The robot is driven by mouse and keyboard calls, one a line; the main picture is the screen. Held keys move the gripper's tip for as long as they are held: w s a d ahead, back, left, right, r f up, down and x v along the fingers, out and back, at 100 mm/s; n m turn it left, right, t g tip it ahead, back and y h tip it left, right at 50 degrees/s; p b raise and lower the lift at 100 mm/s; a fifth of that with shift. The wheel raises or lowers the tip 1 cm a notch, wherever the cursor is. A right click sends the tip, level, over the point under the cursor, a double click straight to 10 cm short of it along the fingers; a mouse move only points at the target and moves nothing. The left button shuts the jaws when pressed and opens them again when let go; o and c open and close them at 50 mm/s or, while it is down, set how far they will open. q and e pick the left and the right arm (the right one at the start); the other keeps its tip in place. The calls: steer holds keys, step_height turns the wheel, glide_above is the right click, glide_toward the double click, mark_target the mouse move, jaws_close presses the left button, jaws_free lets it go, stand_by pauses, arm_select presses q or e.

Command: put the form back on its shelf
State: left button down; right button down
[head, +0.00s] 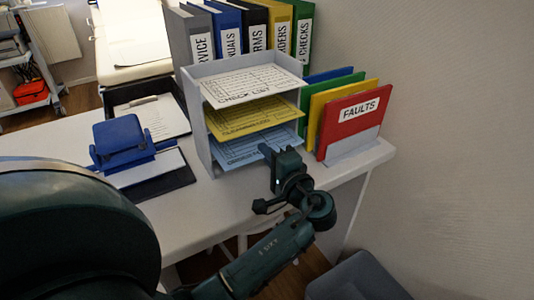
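A grey tiered letter tray (204,146) stands on the white table. A white sheet marked CHECK LIST (252,84) lies on its top shelf. A yellow sheet (245,118) with a partly readable title lies on the middle shelf. A blue sheet (240,148), its title starting ORDER, lies on the bottom shelf. My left gripper (266,180) is in front of the tray's lower right. Its fingers are apart, with table showing between them and nothing visibly held. The upper finger overlaps the blue sheet's right front in view; I cannot tell whether they touch. My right gripper is out of view.
Several binders (250,35) stand behind the tray. A red FAULTS folder (353,122) stands with others in a rack at right. A blue hole punch (123,141) sits on a dark clipboard at left. A chair (357,279) is below right.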

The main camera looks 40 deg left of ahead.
arm_select(q)
steer(key=shift+w+a, duration=0.25)
steer(key=shift+a, duration=0.25)
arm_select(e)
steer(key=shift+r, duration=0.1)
arm_select(q)
steer(key=c, duration=2.1)
jaws_free()
steer(key=shift+c, duration=0.2)
steer(key=o, duration=0.5)
steer(key=shift+o, duration=0.2)
